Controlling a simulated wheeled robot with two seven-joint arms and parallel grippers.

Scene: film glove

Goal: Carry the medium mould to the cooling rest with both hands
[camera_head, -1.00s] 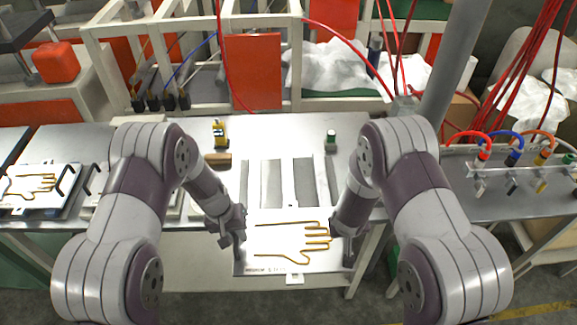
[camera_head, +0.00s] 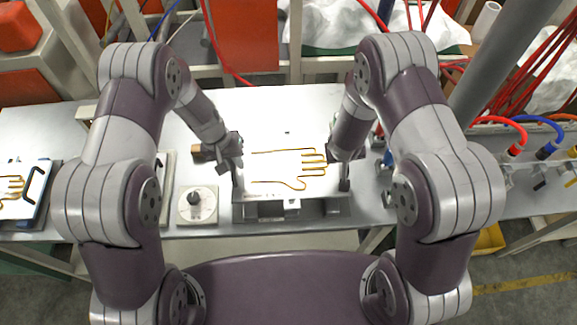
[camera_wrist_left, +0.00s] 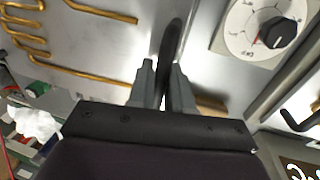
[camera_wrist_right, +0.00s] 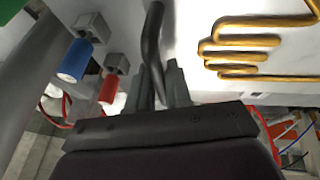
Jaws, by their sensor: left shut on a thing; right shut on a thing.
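The medium mould (camera_head: 280,172) is a pale plate with a gold hand outline, held level over the table between my two grippers. My left gripper (camera_head: 238,180) is shut on its left black handle, which shows between the fingers in the left wrist view (camera_wrist_left: 172,45). My right gripper (camera_head: 344,178) is shut on its right black handle, seen in the right wrist view (camera_wrist_right: 153,45). The cooling rest, a grey metal frame (camera_head: 268,209), shows below the mould's near edge; the mould hides most of it. I cannot tell whether they touch.
A round dial on a pale square plate (camera_head: 198,205) stands left of the mould, near my left gripper. Another mould (camera_head: 35,190) lies farther left. Red and blue fittings (camera_wrist_right: 108,88) are near my right gripper. Bare table (camera_head: 270,105) lies beyond the mould.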

